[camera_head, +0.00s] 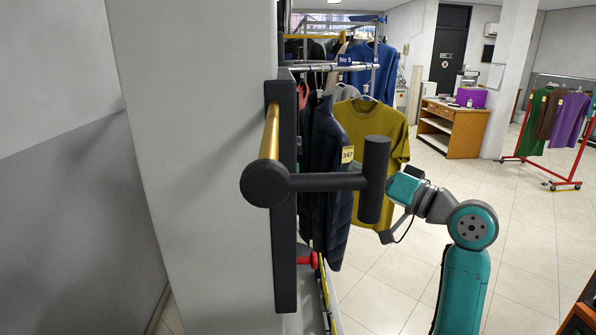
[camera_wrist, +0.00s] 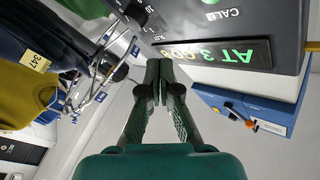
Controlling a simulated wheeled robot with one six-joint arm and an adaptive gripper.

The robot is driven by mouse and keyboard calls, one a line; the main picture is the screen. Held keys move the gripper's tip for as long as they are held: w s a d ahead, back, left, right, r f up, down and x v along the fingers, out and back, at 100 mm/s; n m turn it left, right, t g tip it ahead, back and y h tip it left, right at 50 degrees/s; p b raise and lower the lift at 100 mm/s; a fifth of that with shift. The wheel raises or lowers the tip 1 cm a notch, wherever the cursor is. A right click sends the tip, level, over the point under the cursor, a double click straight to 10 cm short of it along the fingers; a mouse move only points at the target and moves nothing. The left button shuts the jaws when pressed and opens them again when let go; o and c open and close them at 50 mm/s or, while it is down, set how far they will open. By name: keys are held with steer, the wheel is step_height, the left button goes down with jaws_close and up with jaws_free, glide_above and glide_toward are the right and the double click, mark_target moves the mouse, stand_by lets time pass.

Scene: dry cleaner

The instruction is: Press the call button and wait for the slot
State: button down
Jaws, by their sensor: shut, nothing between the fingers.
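In the wrist view a dark control panel (camera_wrist: 215,20) fills the top right. I cannot make out the call button for certain. My gripper (camera_wrist: 160,68) is shut and empty, its fingertips just below the panel's edge; whether they touch it I cannot tell. In the head view the panel (camera_head: 285,230) is edge-on, and my fingers are hidden behind a dark upright handle (camera_head: 374,180).
The handle's dark bar crosses in front of the panel. A mustard sweater (camera_head: 372,130) and a navy jacket (camera_head: 328,165) hang close behind. A grey pillar (camera_head: 195,150) stands left. Open tiled floor (camera_head: 530,240) lies right.

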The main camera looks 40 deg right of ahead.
steer(key=w+a, duration=0.4)
steer(key=a, duration=0.3)
steer(key=shift+w, duration=0.35)
steer(key=shift+w+a, duration=0.1)
steer(key=shift+a, duration=0.05)
stand_by(1.2)
steer(key=shift+w+a, duration=0.15)
steer(key=shift+a, duration=0.15)
steer(key=shift+w+a, duration=0.25)
steer(key=shift+a, duration=0.05)
stand_by(0.8)
steer(key=shift+s+d, duration=0.1)
stand_by(0.4)
steer(key=shift+s+d, duration=0.4)
steer(key=shift+d, duration=0.2)
steer(key=s+d, duration=0.1)
steer(key=d, duration=0.1)
steer(key=s+d, duration=0.1)
steer(key=d, duration=0.1)
steer(key=shift+s, duration=0.4)
